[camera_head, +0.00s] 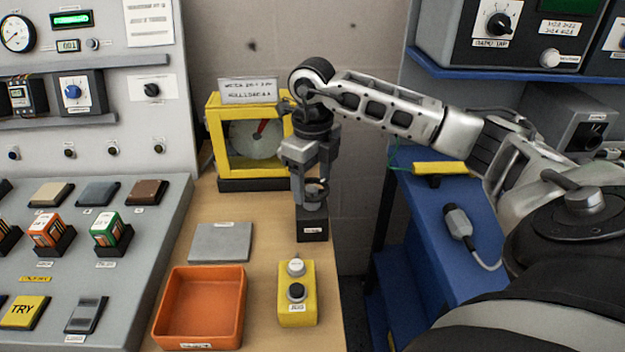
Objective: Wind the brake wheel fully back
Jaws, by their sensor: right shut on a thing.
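My right arm reaches in from the right, and my right gripper (313,195) points down over a small dark block (312,226) with a white label. The gripper is shut on the brake wheel at the top of this block. The fingers hide most of the wheel, so its turned position cannot be made out. Behind and to the left stands a yellow frame (212,140) holding a grey disc (252,140) with a red pointer. My arm partly covers the frame's right side. My left gripper is not in view.
On the wooden bench (262,222) are a grey plate (222,242), an orange tray (240,312) and a yellow two-button box (311,318). A sloped grey console (130,250) fills the left. A blue shelf (455,258) with a grey plug (458,222) stands right, across a gap.

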